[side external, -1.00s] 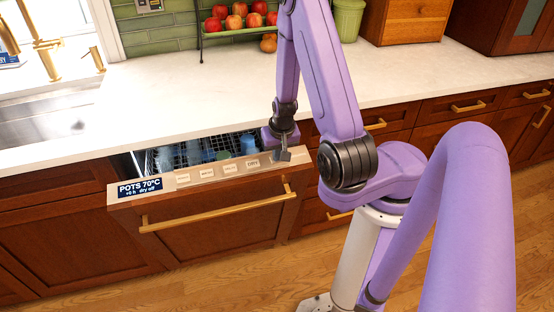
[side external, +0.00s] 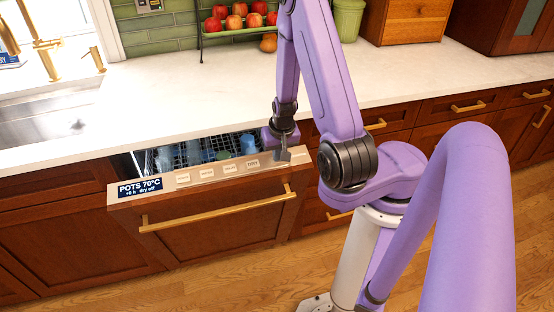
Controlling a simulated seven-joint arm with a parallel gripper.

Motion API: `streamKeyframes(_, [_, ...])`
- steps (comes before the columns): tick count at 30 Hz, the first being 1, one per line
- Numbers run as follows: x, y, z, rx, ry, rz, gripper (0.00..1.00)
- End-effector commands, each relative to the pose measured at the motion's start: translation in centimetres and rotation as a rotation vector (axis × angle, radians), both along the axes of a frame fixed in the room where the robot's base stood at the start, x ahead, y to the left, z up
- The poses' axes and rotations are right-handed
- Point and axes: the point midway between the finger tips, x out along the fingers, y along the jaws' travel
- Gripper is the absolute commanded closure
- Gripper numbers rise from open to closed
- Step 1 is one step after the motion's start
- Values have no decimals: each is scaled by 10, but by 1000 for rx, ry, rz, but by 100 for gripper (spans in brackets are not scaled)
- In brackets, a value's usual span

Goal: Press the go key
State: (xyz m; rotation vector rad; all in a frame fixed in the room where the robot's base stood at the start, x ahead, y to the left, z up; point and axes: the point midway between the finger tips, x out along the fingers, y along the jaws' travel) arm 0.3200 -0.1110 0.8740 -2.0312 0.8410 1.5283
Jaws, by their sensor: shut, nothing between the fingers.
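The dishwasher (side external: 215,222) is a drawer front with a brass handle, pulled a little open under the counter. Its top edge carries a dark display (side external: 140,187) reading "POTS 70°C", then a row of several pale keys. The rightmost clearly visible key (side external: 253,164) seems to read "DRY"; the lettering on the others is too small to read. No key marked go can be made out. My gripper (side external: 284,157) is shut and empty, pointing down at the right end of the key strip, right of that key. It hides that part of the strip; whether it touches cannot be told.
Blue and grey dishes (side external: 200,152) sit in the rack behind the key strip. The white countertop (side external: 180,110) overhangs just behind. A sink (side external: 45,118) is at left, and a rack of apples (side external: 238,22) stands at the back. The floor in front is clear.

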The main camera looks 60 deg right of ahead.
Motion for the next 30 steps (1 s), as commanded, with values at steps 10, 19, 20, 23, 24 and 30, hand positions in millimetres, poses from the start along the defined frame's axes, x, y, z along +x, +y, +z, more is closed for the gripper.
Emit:
streamKeyframes(10, [1,-1,-5,0,0,0,100])
streamKeyframes(19, [0,0,3,-2,-1,-1,100])
streamKeyframes(20, [0,0,5,-2,-1,-1,100])
streamKeyframes(23, [-2,2,12,-2,-1,0,100])
streamKeyframes(24, [-2,2,15,-3,-1,1,100])
streamKeyframes(30, [-5,5,28,-1,-2,-1,100])
